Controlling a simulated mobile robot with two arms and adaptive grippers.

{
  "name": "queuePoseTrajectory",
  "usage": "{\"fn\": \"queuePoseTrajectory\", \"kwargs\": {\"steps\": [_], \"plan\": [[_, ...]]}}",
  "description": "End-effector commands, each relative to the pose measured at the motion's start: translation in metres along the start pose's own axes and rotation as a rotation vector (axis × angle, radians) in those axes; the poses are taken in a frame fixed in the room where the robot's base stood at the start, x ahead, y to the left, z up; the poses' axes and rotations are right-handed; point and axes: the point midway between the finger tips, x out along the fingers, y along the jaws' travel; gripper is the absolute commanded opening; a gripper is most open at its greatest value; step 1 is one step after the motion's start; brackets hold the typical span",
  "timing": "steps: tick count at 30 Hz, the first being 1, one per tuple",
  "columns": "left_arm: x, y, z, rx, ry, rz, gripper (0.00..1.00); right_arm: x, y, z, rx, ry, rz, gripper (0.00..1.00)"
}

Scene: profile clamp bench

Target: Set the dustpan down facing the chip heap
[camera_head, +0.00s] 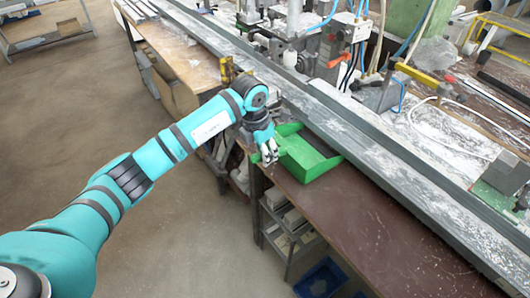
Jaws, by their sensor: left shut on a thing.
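A green dustpan (306,161) is at the edge of the brown bench top, close beside the long metal rail. My left gripper (268,158) is shut on the left end of the dustpan, where its handle side is. The gripper covers that part. I cannot tell whether the dustpan touches the bench or hangs just above it. White chips and dust (432,150) lie scattered on the bed beyond the rail; I cannot make out one distinct heap. My right gripper is not in view.
The long metal rail (400,178) runs diagonally behind the dustpan, with clamps and hoses beyond it. The brown bench top (365,225) is clear to the lower right. A shelf with boxes (284,222) stands under the bench, with a blue crate (320,278) below.

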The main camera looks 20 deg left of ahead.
Motion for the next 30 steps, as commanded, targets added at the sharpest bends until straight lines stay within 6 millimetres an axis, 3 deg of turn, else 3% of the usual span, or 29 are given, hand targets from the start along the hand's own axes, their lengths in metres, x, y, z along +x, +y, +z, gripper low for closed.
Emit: {"fn": "queuePoseTrajectory", "kwargs": {"steps": [3,4,10,16,27,30], "plan": [[-0.0017,0.0002,0.0015,0.001,-0.005,0.001,0.00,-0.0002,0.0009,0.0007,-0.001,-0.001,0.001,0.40],[-0.0017,0.0002,0.0014,0.000,-0.005,0.001,0.25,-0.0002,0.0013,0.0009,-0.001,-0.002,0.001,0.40],[-0.0011,0.0002,0.0008,0.000,-0.003,0.001,0.51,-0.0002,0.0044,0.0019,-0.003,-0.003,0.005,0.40],[0.0013,0.0000,-0.0014,-0.001,0.004,0.000,0.52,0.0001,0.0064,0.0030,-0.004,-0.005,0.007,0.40],[0.0003,0.0001,-0.0005,0.000,0.001,0.000,1.00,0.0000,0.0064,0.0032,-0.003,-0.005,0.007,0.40],[0.0002,0.0002,-0.0004,0.000,0.001,0.000,1.00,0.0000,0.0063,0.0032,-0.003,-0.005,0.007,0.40]]}}
